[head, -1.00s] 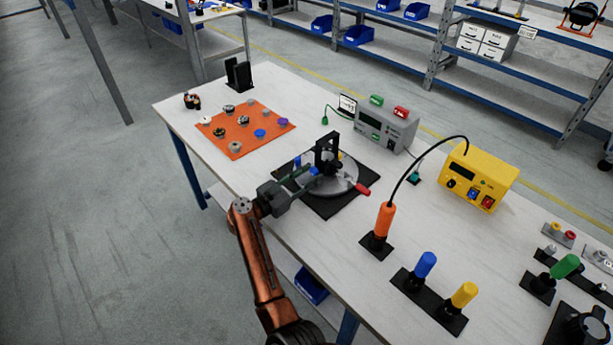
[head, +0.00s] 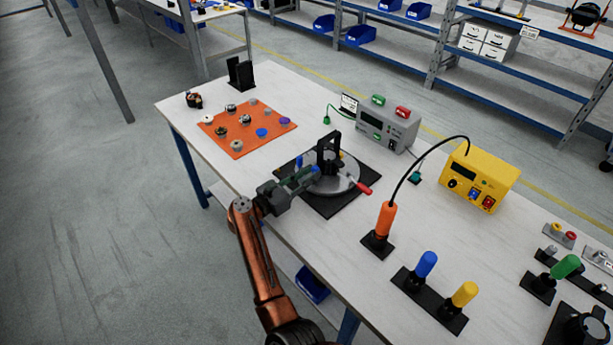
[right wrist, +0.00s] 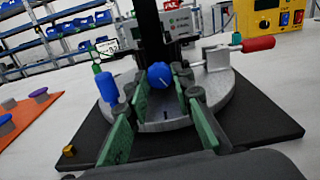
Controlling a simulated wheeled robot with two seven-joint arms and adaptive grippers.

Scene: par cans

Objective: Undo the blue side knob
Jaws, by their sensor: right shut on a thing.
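The fixture is a grey round plate (head: 342,186) on a black square base (head: 328,208), with a black upright frame (head: 329,146) on it. The blue side knob (right wrist: 160,75), round with a pale mark, sits low on the front of the upright. My right gripper (head: 311,174) reaches in from the left, its green fingers shut on the blue side knob. In the right wrist view, the fingertips (right wrist: 155,86) lie on either side of it and partly hide it. My left gripper is not in view.
A blue upright cylinder (right wrist: 107,88) stands close left of the fingers. A red-tipped handle (head: 364,188) juts out right of the plate. An orange mat (head: 236,148) with several knobs lies left. Grey (head: 388,125) and yellow (head: 475,176) boxes stand behind and right.

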